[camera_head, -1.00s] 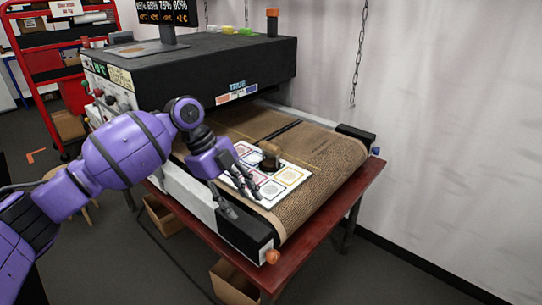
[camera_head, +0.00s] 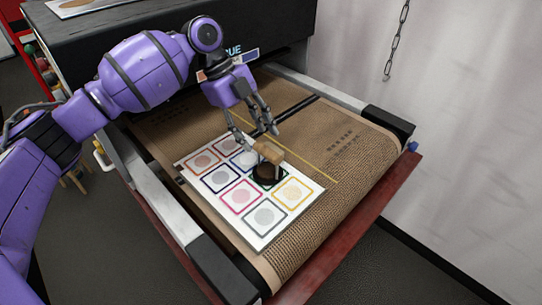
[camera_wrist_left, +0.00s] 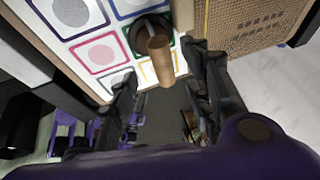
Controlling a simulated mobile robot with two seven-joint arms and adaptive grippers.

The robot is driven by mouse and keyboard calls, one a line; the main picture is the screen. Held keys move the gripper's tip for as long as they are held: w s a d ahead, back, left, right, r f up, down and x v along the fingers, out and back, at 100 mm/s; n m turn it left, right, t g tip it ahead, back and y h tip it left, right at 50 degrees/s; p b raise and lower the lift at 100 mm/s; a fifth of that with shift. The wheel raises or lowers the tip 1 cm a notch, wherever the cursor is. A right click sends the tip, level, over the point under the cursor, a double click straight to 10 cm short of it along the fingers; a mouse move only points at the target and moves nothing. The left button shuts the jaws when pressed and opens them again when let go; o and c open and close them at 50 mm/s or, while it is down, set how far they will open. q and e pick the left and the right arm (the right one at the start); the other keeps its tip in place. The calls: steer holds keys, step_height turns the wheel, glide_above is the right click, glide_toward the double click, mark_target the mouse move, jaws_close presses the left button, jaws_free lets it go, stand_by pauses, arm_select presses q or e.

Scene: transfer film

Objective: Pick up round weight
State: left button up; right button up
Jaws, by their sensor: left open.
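The round weight (camera_head: 268,172) has a dark round base and a light wooden handle (camera_head: 269,153). It stands on the white printed sheet (camera_head: 262,242), over a green-framed square. My left gripper (camera_head: 258,142) is open, its fingers pointing down just behind and above the handle. In the left wrist view the wooden handle (camera_wrist_left: 160,60) shows ahead, between the lines of the two open fingers (camera_wrist_left: 160,95), and it looks apart from them. The weight's base (camera_wrist_left: 148,32) is partly hidden behind the handle. My right gripper is not in view.
The sheet bears several coloured squares and lies on a brown mesh conveyor belt (camera_head: 340,160). A dark dryer housing (camera_head: 290,40) stands behind the belt. A red table edge (camera_head: 400,185) runs along the right. A chain (camera_head: 395,45) hangs by the white wall.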

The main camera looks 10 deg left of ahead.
mark_target(265, 147)
arm_select(q)
steer(key=p+x, duration=0.1)
steer(key=x, duration=0.6)
steer(key=shift+d, duration=0.2)
steer(key=shift+c, duration=0.6)
jaws_close()
steer(key=shift+w+r, duration=0.1)
steer(key=shift+r, duration=0.1)
